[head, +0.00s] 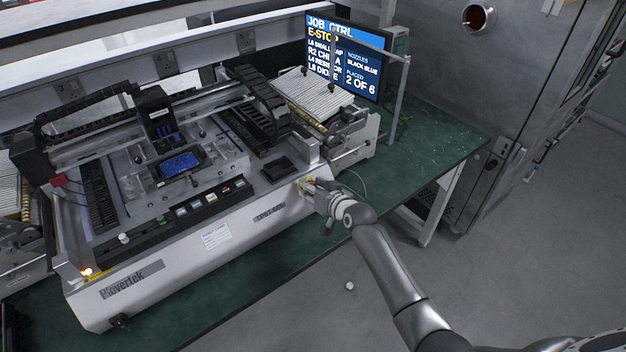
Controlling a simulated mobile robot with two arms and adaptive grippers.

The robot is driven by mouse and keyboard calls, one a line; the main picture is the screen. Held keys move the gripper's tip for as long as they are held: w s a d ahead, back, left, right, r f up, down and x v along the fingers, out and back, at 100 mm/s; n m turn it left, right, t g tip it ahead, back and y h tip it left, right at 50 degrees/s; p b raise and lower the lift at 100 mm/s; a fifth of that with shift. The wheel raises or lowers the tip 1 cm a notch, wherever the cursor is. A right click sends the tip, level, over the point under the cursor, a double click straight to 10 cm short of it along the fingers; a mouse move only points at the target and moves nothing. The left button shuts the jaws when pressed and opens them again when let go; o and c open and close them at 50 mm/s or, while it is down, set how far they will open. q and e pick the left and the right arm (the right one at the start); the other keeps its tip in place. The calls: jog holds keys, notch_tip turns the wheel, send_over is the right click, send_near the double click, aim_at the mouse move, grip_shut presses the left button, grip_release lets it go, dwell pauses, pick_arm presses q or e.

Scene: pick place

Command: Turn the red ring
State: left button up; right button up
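My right gripper (312,188) is at the right end of the front panel of the white pick-and-place machine (185,262). Its fingers reach a small yellow part (304,184) on that panel. No red ring can be made out there; the gripper covers most of the spot. Whether the fingers are open or shut on something is too small to tell. My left gripper is not in view.
A monitor (345,62) behind the machine reads "JOB CTRL" and "E-STOP". The machine stands on a green bench (440,140). A red block (58,180) sits at its left end. A small white ball (350,286) lies on the open grey floor.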

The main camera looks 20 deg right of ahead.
jog(key=shift+m+h+p, duration=0.4)
jog(key=shift+m+p, duration=0.7)
jog(key=shift+m, duration=0.2)
jog(key=o, duration=1)
jog(key=shift+o, duration=0.2)
jog(key=shift+s, duration=0.1)
jog(key=v, duration=1.1)
jog(key=shift+s+r, duration=0.25)
jog(key=shift+s, duration=0.05)
